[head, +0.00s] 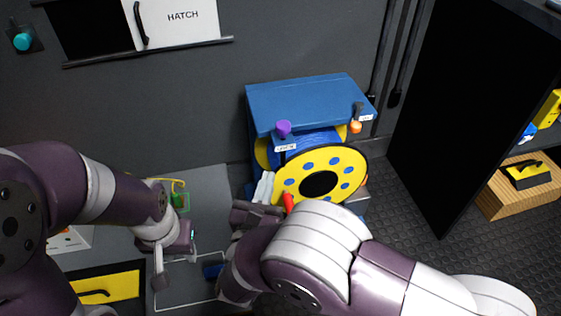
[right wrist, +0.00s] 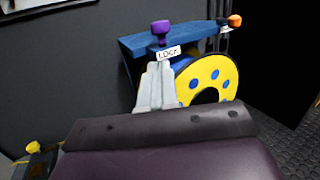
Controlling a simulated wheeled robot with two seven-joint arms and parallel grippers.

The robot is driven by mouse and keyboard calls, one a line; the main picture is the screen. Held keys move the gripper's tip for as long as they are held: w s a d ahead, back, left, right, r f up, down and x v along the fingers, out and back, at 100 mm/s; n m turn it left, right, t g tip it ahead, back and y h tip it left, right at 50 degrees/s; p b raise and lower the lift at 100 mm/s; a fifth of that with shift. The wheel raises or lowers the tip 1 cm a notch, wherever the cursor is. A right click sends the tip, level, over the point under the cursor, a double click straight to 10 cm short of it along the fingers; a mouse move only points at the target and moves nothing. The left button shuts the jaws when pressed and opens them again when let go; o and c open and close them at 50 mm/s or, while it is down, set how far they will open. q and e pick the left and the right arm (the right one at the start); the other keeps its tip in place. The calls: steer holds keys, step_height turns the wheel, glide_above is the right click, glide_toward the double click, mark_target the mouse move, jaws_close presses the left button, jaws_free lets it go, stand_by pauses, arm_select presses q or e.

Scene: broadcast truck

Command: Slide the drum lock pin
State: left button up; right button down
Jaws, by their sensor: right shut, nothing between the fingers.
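The cable drum (head: 340,163) has a yellow flange with blue dots and a black hub, under a blue top plate (head: 310,100). A purple knob (head: 284,128) stands at the plate's front left edge above a small label, which reads LOCK in the right wrist view, where the knob (right wrist: 161,30) also shows. My right gripper (head: 264,187) is shut and empty, left of the flange and below the purple knob. In the right wrist view its fingers (right wrist: 157,86) point up toward the LOCK label. My left gripper (head: 174,262) is low at left, over the counter, its jaw gap unclear.
An orange knob (head: 356,126) with another label is on the plate's right side. A red handle (head: 288,202) is beside the flange, close to my right gripper. A black panel (head: 450,110) stands at right. A yellow drawer front (head: 105,289) is at lower left.

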mark_target(282, 135)
steer(key=shift+s+m, duration=0.1)
steer(key=shift+m, duration=0.2)
steer(key=shift+d+f, duration=0.1)
steer(key=b+x, duration=0.4)
steer(key=x, duration=0.5)
steer(key=shift+w+d, duration=0.15)
steer(key=shift+w, duration=0.35)
